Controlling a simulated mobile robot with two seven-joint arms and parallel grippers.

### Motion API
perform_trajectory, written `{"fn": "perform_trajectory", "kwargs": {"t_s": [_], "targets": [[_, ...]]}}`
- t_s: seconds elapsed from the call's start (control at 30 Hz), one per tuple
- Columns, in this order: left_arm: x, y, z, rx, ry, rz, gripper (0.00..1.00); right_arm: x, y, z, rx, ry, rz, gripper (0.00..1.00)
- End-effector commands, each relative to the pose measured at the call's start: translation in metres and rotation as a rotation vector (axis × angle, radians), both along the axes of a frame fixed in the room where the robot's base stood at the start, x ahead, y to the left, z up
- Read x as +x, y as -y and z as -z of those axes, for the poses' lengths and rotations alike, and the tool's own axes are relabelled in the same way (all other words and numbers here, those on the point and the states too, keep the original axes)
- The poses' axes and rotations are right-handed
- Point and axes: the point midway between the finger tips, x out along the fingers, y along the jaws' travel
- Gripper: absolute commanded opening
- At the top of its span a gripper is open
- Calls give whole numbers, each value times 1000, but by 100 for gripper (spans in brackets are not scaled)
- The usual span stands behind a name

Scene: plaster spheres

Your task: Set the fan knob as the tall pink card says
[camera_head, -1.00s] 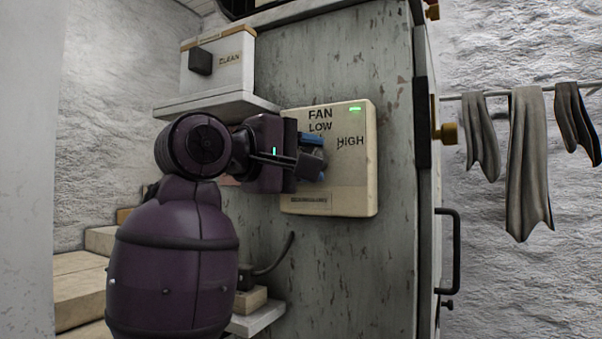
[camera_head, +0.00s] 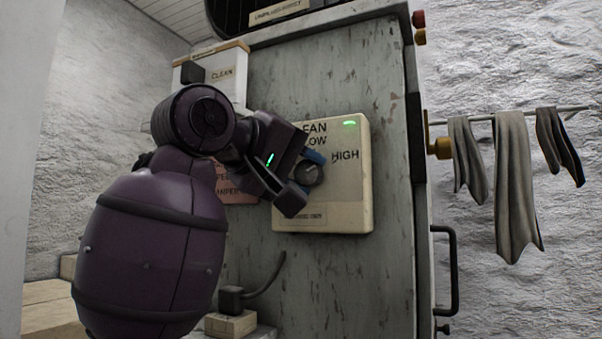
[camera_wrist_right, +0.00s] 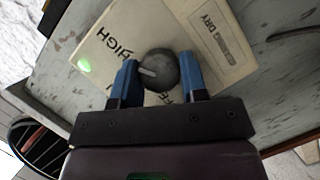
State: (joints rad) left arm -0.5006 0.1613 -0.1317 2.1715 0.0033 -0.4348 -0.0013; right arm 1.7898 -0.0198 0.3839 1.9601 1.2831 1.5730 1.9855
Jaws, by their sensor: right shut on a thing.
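The fan knob (camera_head: 311,174) is a round grey dial on a cream panel (camera_head: 350,205) marked HIGH at its right. My right gripper (camera_head: 305,172) is shut on the knob from the left, its wrist tilted. In the right wrist view, the knob (camera_wrist_right: 160,68) sits between the blue fingers, and its pale pointer mark points left, below the HIGH lettering. A pink card (camera_head: 240,187) with red lettering hangs behind my right arm; most of its text is hidden. My left gripper is not in view.
The panel is on a worn grey cabinet (camera_head: 370,80) with a black handle (camera_head: 453,270) at its right side. Grey cloths (camera_head: 515,185) hang on a rail at right. A black plug and cable (camera_head: 232,298) are below.

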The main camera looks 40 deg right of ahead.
Motion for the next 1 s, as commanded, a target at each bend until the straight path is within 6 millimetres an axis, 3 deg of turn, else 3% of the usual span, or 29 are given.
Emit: {"fn": "perform_trajectory", "kwargs": {"t_s": [0.3,0.33,0.5,1.0], "targets": [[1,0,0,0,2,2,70,0,0,2,5,0,1,16],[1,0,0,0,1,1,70,0,0,2,4,0,1,41],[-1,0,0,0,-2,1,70,0,0,1,3,0,1,65],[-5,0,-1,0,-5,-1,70,-7,-2,-3,1,1,3,65]]}}
